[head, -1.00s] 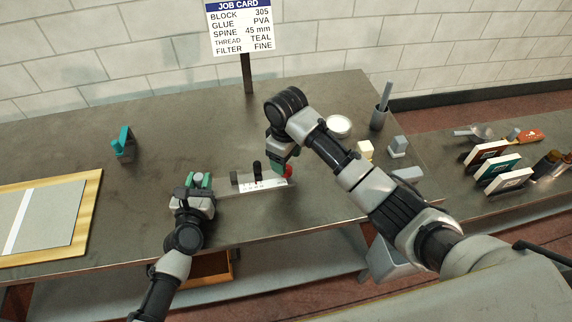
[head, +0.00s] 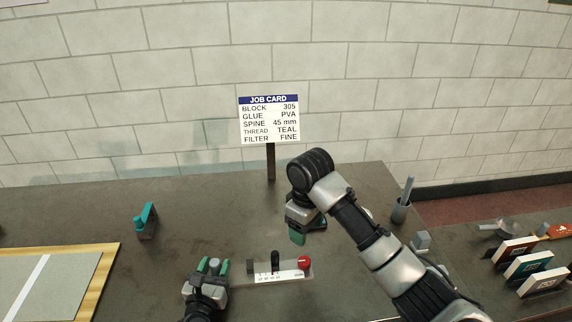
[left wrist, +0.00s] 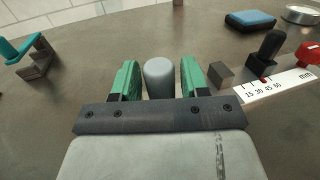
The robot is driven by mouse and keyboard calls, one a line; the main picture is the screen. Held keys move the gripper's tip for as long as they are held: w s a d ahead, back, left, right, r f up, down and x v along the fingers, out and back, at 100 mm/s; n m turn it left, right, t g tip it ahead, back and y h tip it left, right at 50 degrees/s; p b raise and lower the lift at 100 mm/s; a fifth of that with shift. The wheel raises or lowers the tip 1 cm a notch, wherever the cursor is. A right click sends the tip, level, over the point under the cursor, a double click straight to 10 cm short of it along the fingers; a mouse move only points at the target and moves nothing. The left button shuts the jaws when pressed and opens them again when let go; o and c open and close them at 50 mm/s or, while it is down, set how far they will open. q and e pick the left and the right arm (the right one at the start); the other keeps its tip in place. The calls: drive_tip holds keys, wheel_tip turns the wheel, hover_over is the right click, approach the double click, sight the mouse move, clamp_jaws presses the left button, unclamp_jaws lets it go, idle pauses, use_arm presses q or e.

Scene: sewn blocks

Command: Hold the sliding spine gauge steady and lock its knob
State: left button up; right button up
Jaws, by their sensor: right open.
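The sliding spine gauge (head: 284,277) lies on the bench, with a white mm scale (left wrist: 283,85), a black upright slider (head: 275,260) and a red knob (head: 304,262) at its right end. In the left wrist view the slider (left wrist: 266,50) stands behind the scale, and the knob (left wrist: 308,52) is cut off by the edge.
The job card (head: 270,120) reads SPINE 45 mm. A teal clamp-like tool (head: 146,220) and a gold-edged board (head: 100,280) are at left. A grey cup (head: 401,210) stands right of my right arm. A blue pad (left wrist: 250,20) lies behind the gauge.

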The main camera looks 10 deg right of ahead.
use_arm(q)
drive_tip(key=shift+o, duration=1)
